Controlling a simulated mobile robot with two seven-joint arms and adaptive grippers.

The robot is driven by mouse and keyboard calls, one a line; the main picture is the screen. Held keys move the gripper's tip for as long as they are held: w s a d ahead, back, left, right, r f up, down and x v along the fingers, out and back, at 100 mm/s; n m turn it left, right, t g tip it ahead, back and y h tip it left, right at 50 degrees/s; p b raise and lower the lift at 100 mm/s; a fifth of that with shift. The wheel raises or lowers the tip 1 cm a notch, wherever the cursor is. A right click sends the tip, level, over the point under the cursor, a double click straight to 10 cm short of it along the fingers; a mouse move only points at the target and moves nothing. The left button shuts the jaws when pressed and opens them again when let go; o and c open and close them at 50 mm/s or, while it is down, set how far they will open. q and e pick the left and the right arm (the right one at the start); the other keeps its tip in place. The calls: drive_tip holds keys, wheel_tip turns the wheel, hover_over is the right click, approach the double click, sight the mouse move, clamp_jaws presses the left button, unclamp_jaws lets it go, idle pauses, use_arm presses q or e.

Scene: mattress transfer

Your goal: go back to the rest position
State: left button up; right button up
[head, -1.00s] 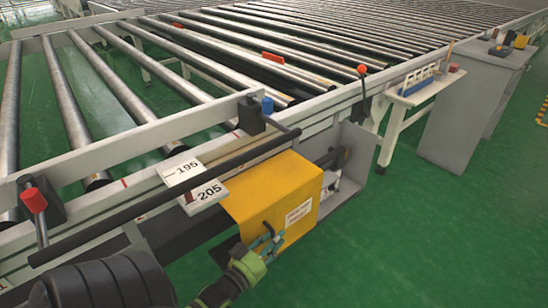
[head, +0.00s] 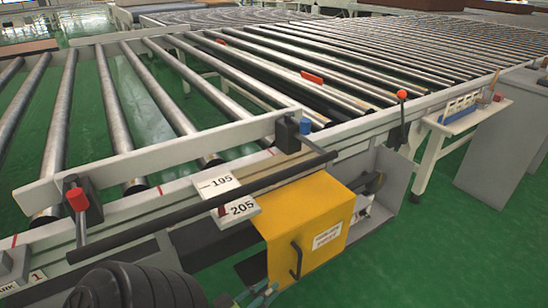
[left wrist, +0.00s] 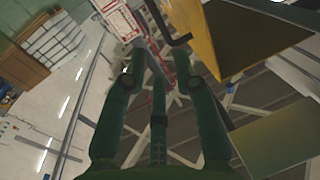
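My left gripper (head: 262,293) shows only in part at the bottom edge of the head view, just below the yellow box (head: 309,224) on the conveyor's side. My right gripper is in no view.
The roller conveyor (head: 158,179) fills the middle and back, with a black bar (head: 205,205) along its near side. A small white side table (head: 462,121) and a grey cabinet (head: 500,140) stand at the right. Green floor (head: 430,260) is clear at the lower right.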

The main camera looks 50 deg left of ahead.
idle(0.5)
